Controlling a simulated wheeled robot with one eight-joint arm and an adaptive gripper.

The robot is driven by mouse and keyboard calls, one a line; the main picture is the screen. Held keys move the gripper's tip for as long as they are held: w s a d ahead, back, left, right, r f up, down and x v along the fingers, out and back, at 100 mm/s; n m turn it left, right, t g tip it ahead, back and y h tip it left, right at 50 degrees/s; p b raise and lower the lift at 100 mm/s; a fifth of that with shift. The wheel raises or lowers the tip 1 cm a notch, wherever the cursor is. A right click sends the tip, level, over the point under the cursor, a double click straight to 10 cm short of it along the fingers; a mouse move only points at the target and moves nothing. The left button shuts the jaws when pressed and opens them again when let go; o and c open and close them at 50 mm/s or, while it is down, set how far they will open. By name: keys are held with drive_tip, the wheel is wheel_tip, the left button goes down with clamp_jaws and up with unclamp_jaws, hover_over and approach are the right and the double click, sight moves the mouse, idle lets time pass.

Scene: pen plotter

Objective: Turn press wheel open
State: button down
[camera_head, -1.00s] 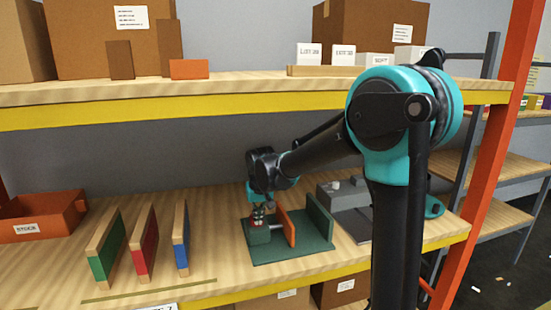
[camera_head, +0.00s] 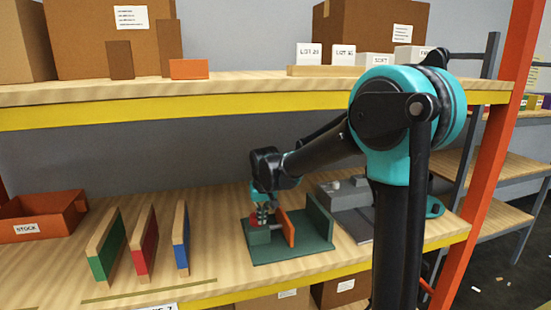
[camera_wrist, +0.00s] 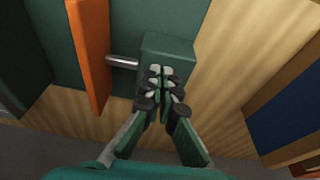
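The green press (camera_head: 258,252) stands on the lower shelf. It has a fixed green wall (camera_head: 319,217) on its right, an upright orange plate (camera_head: 285,228) in the middle and a green block (camera_head: 259,237) on its left. A metal rod (camera_wrist: 122,61) joins the plate to the block (camera_wrist: 168,46) in the wrist view. A small red part (camera_head: 254,219), perhaps the wheel, shows beside my gripper (camera_head: 263,219), mostly hidden by it. In the wrist view my gripper (camera_wrist: 161,74) has its fingertips almost together over the block. No wheel shows between them.
Green, red and blue upright panels (camera_head: 181,238) stand left of the press. An orange stock bin (camera_head: 40,216) is at the far left. A grey fixture (camera_head: 350,208) stands close on the right.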

drive_tip(key=shift+s+d, duration=0.15)
drive_tip(key=shift+s, duration=0.1)
drive_tip(key=shift+r, duration=0.15)
drive_tip(key=shift+w+v, duration=0.2)
drive_tip(key=shift+v, duration=0.7)
drive_tip(key=shift+w+v, duration=0.2)
drive_tip(key=shift+v, duration=0.75)
drive_tip(key=shift+w+v, duration=0.2)
drive_tip(key=shift+v, duration=0.7)
drive_tip(key=shift+r, duration=0.15)
